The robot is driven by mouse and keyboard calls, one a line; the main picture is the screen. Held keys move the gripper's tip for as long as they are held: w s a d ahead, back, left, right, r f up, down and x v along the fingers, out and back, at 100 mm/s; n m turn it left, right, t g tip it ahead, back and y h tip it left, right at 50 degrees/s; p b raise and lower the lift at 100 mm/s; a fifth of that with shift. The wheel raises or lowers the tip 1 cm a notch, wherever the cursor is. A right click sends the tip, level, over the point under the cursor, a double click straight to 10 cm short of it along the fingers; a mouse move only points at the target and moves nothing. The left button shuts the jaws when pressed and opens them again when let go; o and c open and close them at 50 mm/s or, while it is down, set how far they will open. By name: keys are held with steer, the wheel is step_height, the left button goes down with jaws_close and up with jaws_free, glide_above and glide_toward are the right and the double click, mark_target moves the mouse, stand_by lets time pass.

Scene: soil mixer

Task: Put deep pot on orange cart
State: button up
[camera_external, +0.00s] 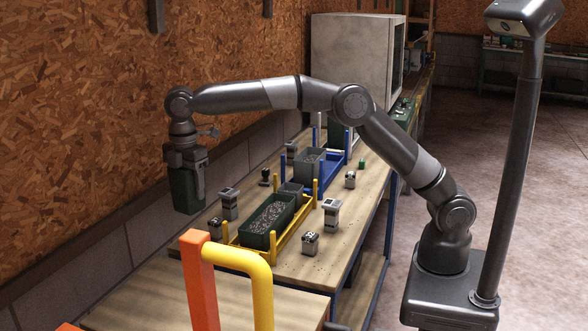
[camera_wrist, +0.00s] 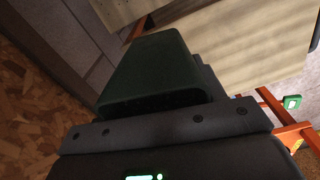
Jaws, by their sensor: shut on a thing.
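The deep pot (camera_external: 184,194) is dark green and boxy. My gripper (camera_external: 190,172) is shut on it and holds it in the air, near the chipboard wall, left of the workbench. In the wrist view the pot (camera_wrist: 150,68) extends out from the jaws; its contents are hidden. The orange cart (camera_external: 201,285) shows only in part at the bottom of the external view, as an orange post with a yellow handle. Orange bars, apparently of the cart (camera_wrist: 274,106), show at the right of the wrist view.
The wooden workbench (camera_external: 285,262) carries a green trough of grey material (camera_external: 268,222) in a yellow frame, a grey bin in a blue frame (camera_external: 310,163), and several small grey devices. A large grey cabinet (camera_external: 352,62) stands behind. A lower wooden surface (camera_external: 150,295) lies in front.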

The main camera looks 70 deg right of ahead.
steer(key=s+a+n, duration=0.2)
steer(key=s+a, duration=0.4)
steer(key=a, duration=0.4)
glide_toward(178, 317)
steer(key=shift+f, duration=1.45)
steer(key=shift+f, duration=0.1)
steer(key=o, duration=1)
step_height(178, 317, up, 12)
steer(key=shift+r, duration=0.1)
